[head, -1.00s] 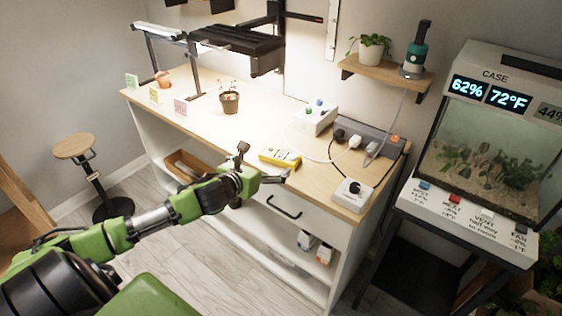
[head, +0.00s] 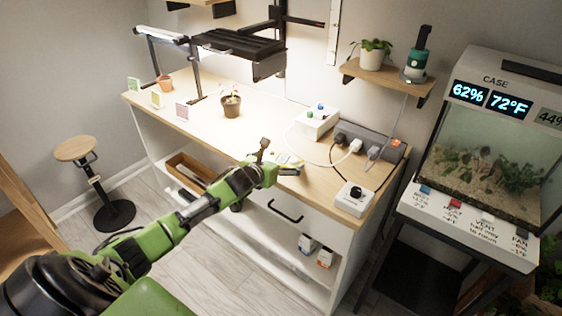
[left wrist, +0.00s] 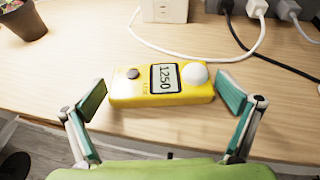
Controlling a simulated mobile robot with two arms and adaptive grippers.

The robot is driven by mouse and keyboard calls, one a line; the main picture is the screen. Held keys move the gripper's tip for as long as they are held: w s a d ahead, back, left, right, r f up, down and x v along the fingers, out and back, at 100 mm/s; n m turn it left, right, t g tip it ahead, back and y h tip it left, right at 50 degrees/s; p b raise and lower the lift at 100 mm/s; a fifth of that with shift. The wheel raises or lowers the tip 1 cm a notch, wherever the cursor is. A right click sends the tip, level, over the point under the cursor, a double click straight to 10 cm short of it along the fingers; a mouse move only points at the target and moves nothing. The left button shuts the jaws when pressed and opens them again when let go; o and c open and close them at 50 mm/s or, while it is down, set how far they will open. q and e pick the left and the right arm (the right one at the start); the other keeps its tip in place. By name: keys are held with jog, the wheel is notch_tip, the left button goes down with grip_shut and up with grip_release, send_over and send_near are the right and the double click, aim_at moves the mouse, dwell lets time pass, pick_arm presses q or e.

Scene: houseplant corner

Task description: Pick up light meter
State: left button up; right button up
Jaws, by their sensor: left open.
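The light meter (left wrist: 162,84) is a yellow box with a white dome, a dark button and a display reading 1250. It lies on the wooden bench top (left wrist: 60,82) near its front edge. In the head view the light meter (head: 288,160) is mostly hidden behind my left gripper (head: 276,158). In the left wrist view my left gripper (left wrist: 164,100) is open, with one green-padded finger beside each end of the meter. A small gap shows between the meter and each finger. My right gripper is not in view.
A potted plant (head: 232,105) stands farther left on the bench. A white control box (head: 316,122), a power strip (head: 368,142) and a white dial box (head: 353,198) with cables lie to the right. A plant shelf (head: 388,76) hangs above. A stool (head: 76,150) stands at left.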

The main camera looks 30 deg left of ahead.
pick_arm(q)
jog(key=c, duration=0.9)
jog(key=shift+r, duration=0.1)
